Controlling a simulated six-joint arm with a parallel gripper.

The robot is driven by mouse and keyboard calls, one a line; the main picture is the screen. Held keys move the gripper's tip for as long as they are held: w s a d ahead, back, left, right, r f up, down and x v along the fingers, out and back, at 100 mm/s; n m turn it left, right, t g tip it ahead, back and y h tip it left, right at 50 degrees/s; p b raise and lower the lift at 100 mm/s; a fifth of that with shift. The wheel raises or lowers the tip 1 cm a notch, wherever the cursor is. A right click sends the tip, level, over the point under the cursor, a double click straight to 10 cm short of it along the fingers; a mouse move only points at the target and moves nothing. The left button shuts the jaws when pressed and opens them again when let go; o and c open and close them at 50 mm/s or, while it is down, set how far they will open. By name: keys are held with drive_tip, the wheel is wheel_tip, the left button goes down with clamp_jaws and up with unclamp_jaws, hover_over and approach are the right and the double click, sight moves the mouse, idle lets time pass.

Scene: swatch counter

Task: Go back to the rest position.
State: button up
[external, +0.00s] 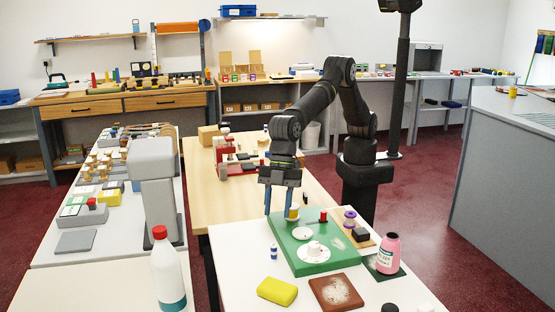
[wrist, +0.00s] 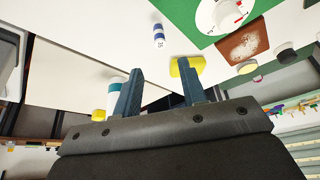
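My gripper (external: 278,212) hangs pointing down over the near table, at the back left of a green board (external: 343,263). Its two blue-grey fingers are apart.
A yellow block (external: 277,291), a brown board (external: 336,293), a pink bottle (external: 388,253) and a small blue-and-white cylinder (external: 274,251) are on the near table. A white bottle with a red cap (external: 167,270) stands at left. A wooden table (external: 215,215) lies behind.

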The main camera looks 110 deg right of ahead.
sight(274, 244)
drive_tip(key=x, duration=1.1)
drive_tip(key=shift+f, duration=0.1)
drive_tip(key=shift+r, duration=1.8)
drive_tip(key=shift+s+d, duration=0.1)
